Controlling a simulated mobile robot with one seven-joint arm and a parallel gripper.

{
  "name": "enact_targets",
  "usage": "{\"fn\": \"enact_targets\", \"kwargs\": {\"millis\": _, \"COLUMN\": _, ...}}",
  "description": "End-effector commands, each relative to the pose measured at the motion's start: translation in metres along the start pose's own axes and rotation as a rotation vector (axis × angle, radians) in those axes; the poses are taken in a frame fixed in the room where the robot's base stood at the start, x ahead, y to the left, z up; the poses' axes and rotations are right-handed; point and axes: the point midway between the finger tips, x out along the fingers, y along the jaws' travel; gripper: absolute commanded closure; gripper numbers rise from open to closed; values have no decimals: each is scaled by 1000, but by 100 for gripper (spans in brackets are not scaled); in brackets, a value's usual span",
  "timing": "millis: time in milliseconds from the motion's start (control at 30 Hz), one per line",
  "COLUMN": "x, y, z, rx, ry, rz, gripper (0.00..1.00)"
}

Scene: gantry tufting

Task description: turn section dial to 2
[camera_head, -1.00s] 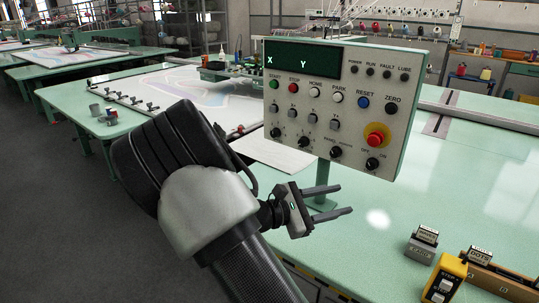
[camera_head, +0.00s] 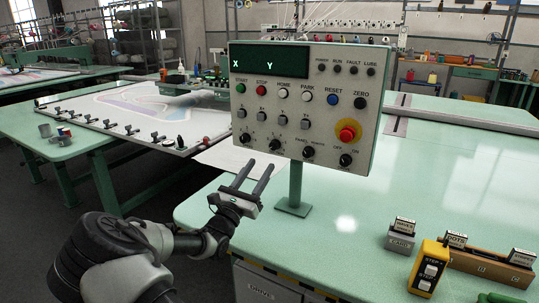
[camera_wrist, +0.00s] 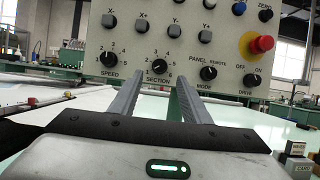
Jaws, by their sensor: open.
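The section dial is a black knob on the grey control panel, second from left in the bottom row, in the head view (camera_head: 275,145) and the wrist view (camera_wrist: 159,66). Printed numbers ring it; I cannot tell surely which one its mark points to. My gripper (camera_head: 257,172) is open and empty, just below and in front of the panel, its fingers pointing up toward the dial. In the wrist view, the dial shows just beyond and between the fingertips (camera_wrist: 160,82), apart from them.
The speed dial (camera_head: 245,138) and mode dial (camera_head: 308,152) flank the section dial. A red emergency button (camera_head: 347,131) sits at the right. The panel stands on a post (camera_head: 295,187) on the green table (camera_head: 400,200). A yellow step box (camera_head: 430,268) stands at front right.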

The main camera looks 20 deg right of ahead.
Motion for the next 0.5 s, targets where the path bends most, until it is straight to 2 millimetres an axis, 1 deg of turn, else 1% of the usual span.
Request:
{"fn": "enact_targets", "kwargs": {"millis": 33, "x": 12, "y": -1, "z": -1, "rx": 2, "ry": -1, "rz": -4, "gripper": 57}}
{"fn": "enact_targets", "kwargs": {"millis": 100, "x": 27, "y": -1, "z": -1, "rx": 1, "ry": -1, "rz": -3, "gripper": 57}}
{"fn": "enact_targets", "kwargs": {"millis": 200, "x": 46, "y": -1, "z": -1, "rx": 2, "ry": -1, "rz": -3, "gripper": 57}}
{"fn": "enact_targets", "kwargs": {"millis": 333, "x": 64, "y": 0, "z": 0, "rx": 2, "ry": -1, "rz": -3, "gripper": 57}}
{"fn": "enact_targets", "kwargs": {"millis": 500, "x": 77, "y": 0, "z": 0, "rx": 2, "ry": 0, "rz": -1, "gripper": 57}}
